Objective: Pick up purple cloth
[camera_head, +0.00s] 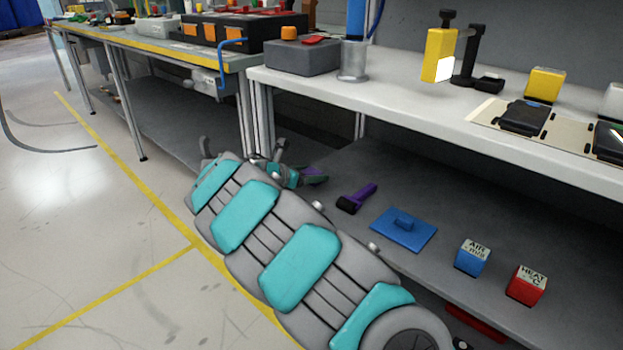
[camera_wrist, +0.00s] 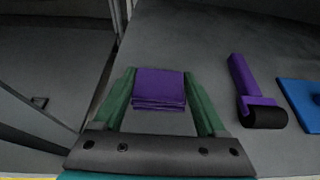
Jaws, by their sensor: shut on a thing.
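The purple cloth (camera_wrist: 160,88) is a folded square stack. In the wrist view it sits between the two green fingers of my gripper (camera_wrist: 159,98), which are shut on it. In the head view a bit of the purple cloth (camera_head: 313,172) shows at the end of my gripper (camera_head: 318,178), over the left part of the grey lower shelf (camera_head: 330,245). My arm hides part of the gripper and shelf there. I cannot tell whether the cloth touches the shelf.
A purple-handled roller (camera_head: 357,199) lies just right of the gripper. A blue plate with a knob (camera_head: 403,229), a blue AIR block (camera_head: 472,257) and a red HEAT block (camera_head: 526,286) stand farther right. The white worktop (camera_head: 430,125) overhangs the shelf. Table legs (camera_head: 257,118) stand at the left.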

